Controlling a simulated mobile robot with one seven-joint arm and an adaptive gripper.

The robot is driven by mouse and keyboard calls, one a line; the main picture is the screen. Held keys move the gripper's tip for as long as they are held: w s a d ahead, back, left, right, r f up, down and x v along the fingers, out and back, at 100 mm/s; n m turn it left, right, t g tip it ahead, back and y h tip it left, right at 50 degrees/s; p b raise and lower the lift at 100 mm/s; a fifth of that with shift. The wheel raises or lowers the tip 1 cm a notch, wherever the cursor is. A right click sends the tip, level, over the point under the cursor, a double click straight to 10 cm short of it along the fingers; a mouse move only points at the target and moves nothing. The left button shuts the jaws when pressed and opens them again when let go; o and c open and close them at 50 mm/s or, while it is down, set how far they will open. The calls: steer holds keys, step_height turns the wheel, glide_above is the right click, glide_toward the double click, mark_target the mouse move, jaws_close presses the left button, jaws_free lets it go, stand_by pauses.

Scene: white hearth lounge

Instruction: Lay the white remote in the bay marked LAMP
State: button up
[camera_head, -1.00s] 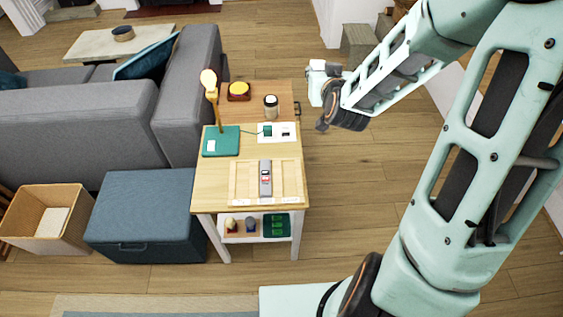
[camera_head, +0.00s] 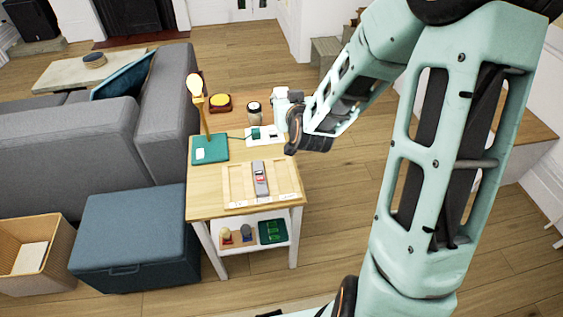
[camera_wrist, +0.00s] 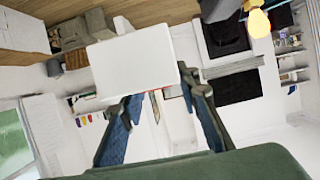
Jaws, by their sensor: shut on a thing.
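The white remote (camera_wrist: 135,62) shows in the wrist view as a plain white slab. My gripper (camera_wrist: 160,95) is shut on it, with a finger at each side. In the head view my gripper (camera_head: 283,105) is at the table's far right edge, above and beyond the tray. The wooden tray (camera_head: 236,186) lies on the near part of the side table, divided into bays. Its front labels (camera_head: 246,204) are too small to read. A grey remote (camera_head: 260,178) lies in the middle bay; the side bays look empty.
A yellow lamp (camera_head: 196,90) on a green base (camera_head: 210,149) stands behind the tray at left. A lidded jar (camera_head: 254,112), a white plate with a green block (camera_head: 262,136) and a yellow-topped dish (camera_head: 219,102) are farther back. A blue ottoman (camera_head: 130,235) stands at left.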

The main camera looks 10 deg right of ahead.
steer(key=b, duration=1.9)
glide_above(283, 175)
step_height(283, 175, down, 24)
steer(key=shift+w, duration=0.15)
steer(key=shift+b, duration=0.45)
step_height(283, 175, down, 7)
steer(key=b, duration=0.7)
steer(key=shift+r, duration=0.2)
steer(key=shift+f+b, duration=1.5)
steer(key=shift+b, duration=0.25)
